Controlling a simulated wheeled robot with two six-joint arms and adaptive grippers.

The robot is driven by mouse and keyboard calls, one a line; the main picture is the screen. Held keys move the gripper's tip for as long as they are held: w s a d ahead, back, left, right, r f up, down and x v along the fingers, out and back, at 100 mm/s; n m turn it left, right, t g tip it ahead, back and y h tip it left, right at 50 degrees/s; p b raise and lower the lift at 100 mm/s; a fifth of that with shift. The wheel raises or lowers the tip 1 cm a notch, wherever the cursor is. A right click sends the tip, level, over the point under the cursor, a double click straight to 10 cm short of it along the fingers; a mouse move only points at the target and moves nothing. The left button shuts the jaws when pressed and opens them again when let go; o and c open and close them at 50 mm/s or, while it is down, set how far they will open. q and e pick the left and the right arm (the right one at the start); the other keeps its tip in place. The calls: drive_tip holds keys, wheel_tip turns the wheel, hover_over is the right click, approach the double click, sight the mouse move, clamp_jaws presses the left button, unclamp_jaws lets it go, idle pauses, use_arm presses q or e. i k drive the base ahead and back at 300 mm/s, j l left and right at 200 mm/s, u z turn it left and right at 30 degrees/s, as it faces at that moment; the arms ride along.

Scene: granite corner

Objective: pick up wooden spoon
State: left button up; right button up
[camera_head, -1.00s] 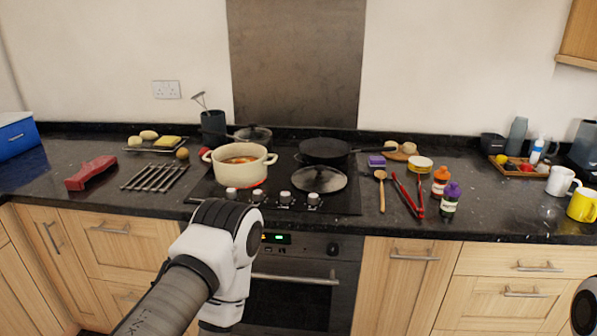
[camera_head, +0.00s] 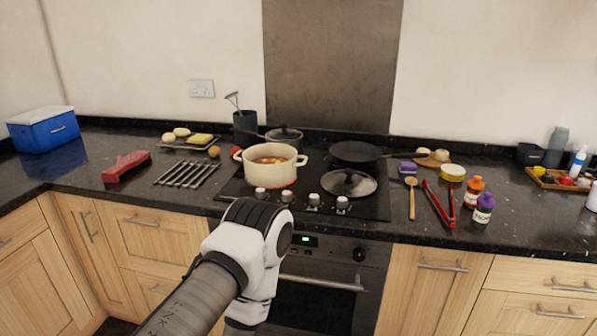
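The wooden spoon (camera_head: 411,199) lies on the dark granite counter just right of the hob. Its round bowl points to the back and its handle toward the front edge. Red tongs (camera_head: 438,204) lie close on its right. My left arm comes in from the lower left and ends in front of the oven, below the counter edge and left of the spoon. Its gripper fingers are hidden or out of frame. My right arm and gripper are not in view.
The hob (camera_head: 379,207) holds a cream pot (camera_head: 270,173), a dark pan (camera_head: 355,152) and a lid (camera_head: 349,184). A purple sponge (camera_head: 407,168) lies behind the spoon. Orange-capped (camera_head: 474,191) and purple-capped (camera_head: 484,209) bottles stand right of the tongs. The counter is clear in front of the spoon.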

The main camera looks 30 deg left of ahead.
sight(412, 181)
drive_tip(key=i+j, duration=0.2)
drive_tip(key=i+j+z, duration=0.15)
drive_tip(key=j, duration=0.3)
drive_tip(key=i+j, duration=0.15)
drive_tip(key=j, duration=0.2)
drive_tip(key=i+j+z, duration=0.1)
drive_tip(key=j, duration=0.25)
drive_tip(key=i+j+z, duration=0.1)
drive_tip(key=i+j, duration=0.15)
drive_tip(key=j, duration=0.1)
